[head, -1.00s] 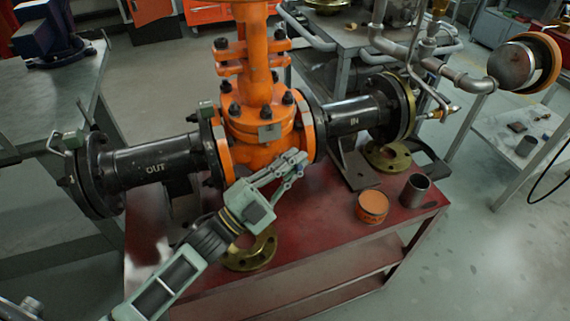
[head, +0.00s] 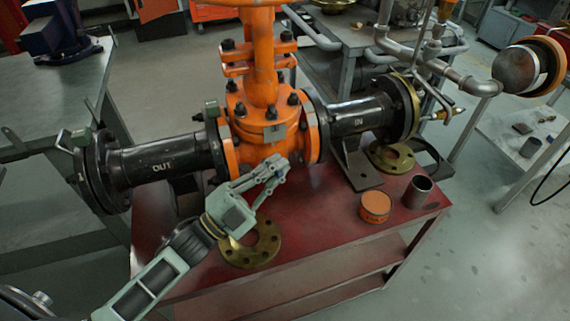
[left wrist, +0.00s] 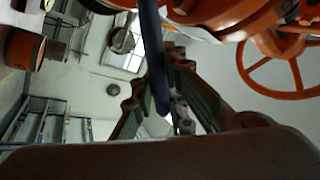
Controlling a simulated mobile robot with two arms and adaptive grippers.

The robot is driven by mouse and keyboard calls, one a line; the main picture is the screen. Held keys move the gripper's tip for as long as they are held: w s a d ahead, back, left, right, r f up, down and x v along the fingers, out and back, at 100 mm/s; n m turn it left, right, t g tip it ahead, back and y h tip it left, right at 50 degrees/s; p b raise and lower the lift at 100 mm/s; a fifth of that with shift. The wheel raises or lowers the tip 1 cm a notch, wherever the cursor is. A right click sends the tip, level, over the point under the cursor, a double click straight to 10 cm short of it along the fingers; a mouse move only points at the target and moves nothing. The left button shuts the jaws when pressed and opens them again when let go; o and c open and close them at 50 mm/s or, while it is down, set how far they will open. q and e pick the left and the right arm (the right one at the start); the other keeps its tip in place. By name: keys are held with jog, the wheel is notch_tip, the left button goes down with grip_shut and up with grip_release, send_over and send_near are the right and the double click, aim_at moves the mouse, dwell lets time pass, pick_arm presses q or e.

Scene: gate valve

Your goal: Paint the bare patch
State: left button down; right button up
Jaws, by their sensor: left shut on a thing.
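The orange gate valve (head: 262,120) stands upright between black pipes marked OUT and IN; its orange body also shows at the top of the left wrist view (left wrist: 215,12). My left gripper (head: 272,172) is in front of the valve's lower body, over the red bench. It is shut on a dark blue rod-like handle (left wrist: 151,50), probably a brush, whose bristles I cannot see. A tin with an orange top (head: 375,206) stands to the right on the bench. My right gripper is out of view.
A brass flange (head: 250,245) lies below my left gripper, and another (head: 390,157) lies under the IN pipe. The bench front between flange and tin is clear.

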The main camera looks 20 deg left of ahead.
pick_arm(q)
jog(key=shift+s+a, duration=0.4)
jog(key=shift+a, duration=0.05)
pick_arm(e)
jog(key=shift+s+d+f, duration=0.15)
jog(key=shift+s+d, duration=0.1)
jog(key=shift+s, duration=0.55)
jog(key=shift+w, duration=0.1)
pick_arm(q)
jog(key=s+d+p, duration=0.2)
jog(key=s+d, duration=0.1)
jog(key=s, duration=0.2)
jog(key=shift+d, duration=0.25)
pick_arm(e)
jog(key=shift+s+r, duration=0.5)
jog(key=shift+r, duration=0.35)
pick_arm(q)
jog(key=shift+s+d+p, duration=0.25)
jog(key=shift+s+d, duration=0.15)
jog(key=shift+s, duration=0.2)
jog(key=shift+s+d+p, duration=0.2)
jog(key=shift+s+d, duration=0.2)
jog(key=shift+s, duration=0.2)
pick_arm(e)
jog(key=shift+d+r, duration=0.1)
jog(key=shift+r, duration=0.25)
